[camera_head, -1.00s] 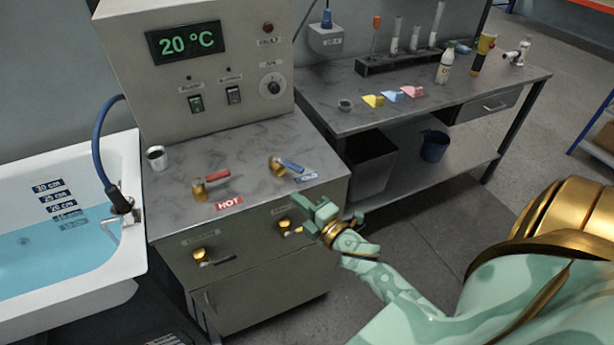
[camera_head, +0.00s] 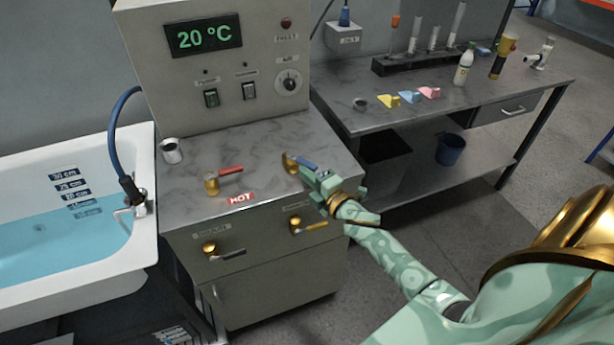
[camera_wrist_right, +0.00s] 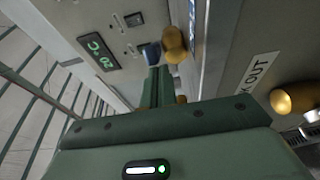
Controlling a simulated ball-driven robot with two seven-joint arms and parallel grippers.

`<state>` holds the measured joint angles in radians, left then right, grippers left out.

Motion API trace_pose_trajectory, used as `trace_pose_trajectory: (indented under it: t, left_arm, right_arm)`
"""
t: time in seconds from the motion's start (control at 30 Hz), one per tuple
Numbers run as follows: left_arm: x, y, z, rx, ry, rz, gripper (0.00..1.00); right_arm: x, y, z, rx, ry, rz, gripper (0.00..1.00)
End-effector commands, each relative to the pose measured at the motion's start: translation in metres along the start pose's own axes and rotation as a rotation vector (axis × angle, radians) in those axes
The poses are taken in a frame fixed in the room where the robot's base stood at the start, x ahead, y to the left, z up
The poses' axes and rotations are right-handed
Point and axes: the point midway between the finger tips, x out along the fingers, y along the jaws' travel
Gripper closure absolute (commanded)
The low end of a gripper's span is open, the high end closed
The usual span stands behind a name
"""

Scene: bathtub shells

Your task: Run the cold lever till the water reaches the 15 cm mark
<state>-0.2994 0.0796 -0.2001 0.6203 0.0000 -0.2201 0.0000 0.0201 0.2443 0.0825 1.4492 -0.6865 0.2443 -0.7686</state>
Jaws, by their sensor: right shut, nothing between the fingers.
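The cold lever (camera_head: 305,165) has a brass base and a blue handle, on the grey marbled counter. My right gripper (camera_head: 320,178) is shut and empty at the handle's free end. It overlaps the handle's tip in the head view; I cannot tell whether they touch. The blue water (camera_head: 45,245) in the white tub (camera_head: 146,238) stands around the lower depth labels (camera_head: 80,203), with the lowest seen through water. My left gripper is out of view.
The red hot lever (camera_head: 230,169) and a metal cup (camera_head: 171,150) stand on the counter. Two brass valves (camera_head: 210,248) with handles sit on its front. The panel display (camera_head: 203,38) reads 20 °C. A side bench (camera_head: 400,118) holds bottles, tubes and coloured wedges.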

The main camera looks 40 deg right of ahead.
Motion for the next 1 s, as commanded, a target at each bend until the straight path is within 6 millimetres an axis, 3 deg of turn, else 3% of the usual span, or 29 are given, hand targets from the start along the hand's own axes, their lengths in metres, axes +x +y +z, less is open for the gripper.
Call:
trace_pose_trajectory:
  t: [0.33,0.5,1.0]
  left_arm:
    - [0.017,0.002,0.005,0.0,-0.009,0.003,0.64]
    - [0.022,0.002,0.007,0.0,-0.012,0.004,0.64]
    - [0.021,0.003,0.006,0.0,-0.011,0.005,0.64]
  right_arm:
    - [0.001,-0.004,0.024,-0.008,0.232,-0.001,1.0]
    - [0.003,-0.002,0.036,0.0,0.267,-0.002,1.0]
    - [0.004,0.0,0.035,0.0,0.266,0.0,1.0]
